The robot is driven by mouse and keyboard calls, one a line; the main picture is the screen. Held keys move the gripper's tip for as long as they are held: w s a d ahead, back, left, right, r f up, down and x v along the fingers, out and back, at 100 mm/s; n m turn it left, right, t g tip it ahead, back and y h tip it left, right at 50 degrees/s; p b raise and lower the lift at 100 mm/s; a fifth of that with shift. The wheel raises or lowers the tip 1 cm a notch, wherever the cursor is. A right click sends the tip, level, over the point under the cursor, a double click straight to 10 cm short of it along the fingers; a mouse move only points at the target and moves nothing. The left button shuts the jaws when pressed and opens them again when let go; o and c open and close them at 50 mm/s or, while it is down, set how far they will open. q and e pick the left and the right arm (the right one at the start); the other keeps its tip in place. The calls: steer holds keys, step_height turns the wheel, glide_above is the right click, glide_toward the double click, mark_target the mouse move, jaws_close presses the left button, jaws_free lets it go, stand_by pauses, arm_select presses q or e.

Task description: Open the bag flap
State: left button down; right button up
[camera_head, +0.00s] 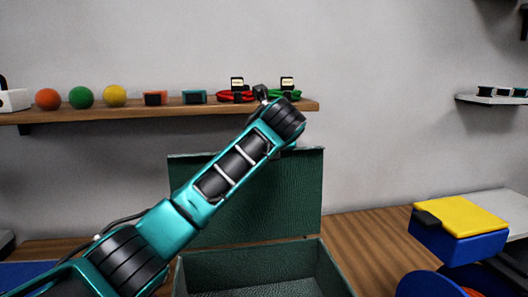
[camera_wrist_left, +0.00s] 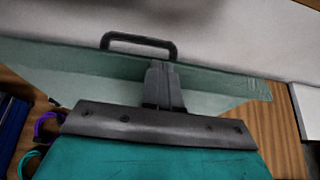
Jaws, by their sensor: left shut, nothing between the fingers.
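The dark green leather-like bag (camera_head: 250,262) stands on the wooden table, its top open. Its flap (camera_head: 285,195) stands upright at the back of the bag. In the left wrist view the flap (camera_wrist_left: 80,65) spans the picture, with a black handle (camera_wrist_left: 140,40) along its far edge. My left gripper (camera_wrist_left: 163,72) is shut and empty, in front of the flap; I cannot tell whether it touches. In the head view my left arm crosses the bag and flap, and the gripper's fingers are hidden. My right gripper is in neither view.
A wall shelf (camera_head: 130,113) behind holds colored balls, small boxes and red and green cable coils, close to my left wrist. A blue box with a yellow top (camera_head: 460,228) is at the right. Bare table (camera_head: 365,245) shows right of the bag.

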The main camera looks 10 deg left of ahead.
arm_select(q)
steer(key=shift+w+a, duration=0.15)
steer(key=shift+w, duration=0.4)
steer(key=shift+s+r, duration=0.1)
steer(key=shift+s, duration=0.05)
